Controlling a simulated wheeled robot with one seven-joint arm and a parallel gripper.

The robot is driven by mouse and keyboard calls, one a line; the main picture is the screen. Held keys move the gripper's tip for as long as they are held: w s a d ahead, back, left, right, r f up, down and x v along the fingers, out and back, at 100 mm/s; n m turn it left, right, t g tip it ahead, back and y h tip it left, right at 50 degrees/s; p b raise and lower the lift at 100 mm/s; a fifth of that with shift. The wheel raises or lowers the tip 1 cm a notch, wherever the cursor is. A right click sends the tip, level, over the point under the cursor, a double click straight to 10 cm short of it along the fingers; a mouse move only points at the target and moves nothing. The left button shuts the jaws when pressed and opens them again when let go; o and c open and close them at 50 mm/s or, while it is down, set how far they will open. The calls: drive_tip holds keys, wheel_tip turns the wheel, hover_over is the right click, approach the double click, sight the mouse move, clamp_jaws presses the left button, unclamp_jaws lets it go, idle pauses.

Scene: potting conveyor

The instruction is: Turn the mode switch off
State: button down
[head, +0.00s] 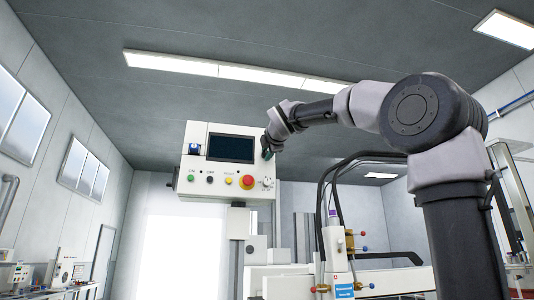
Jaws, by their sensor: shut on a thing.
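The white control box (190,162) stands on a post in the middle of the view. My gripper (267,153) is at the right edge of its face, beside the dark screen (231,148). The gripper is small in view, and its fingers look dark. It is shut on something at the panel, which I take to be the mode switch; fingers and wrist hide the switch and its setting. A small grey knob-like control (267,183) shows just below the fingers, with markings around it.
The panel's lower row has a green button (191,178), a dark button (210,180), a yellow button (228,181) and a larger red button (247,182). A blue part (194,149) is at upper left. Black hoses (322,185) hang below my arm.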

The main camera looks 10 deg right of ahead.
drive_tip(key=shift+f, duration=0.1)
drive_tip(key=c, duration=0.6)
unclamp_jaws()
drive_tip(key=s, duration=1)
drive_tip(key=shift+s, duration=0.4)
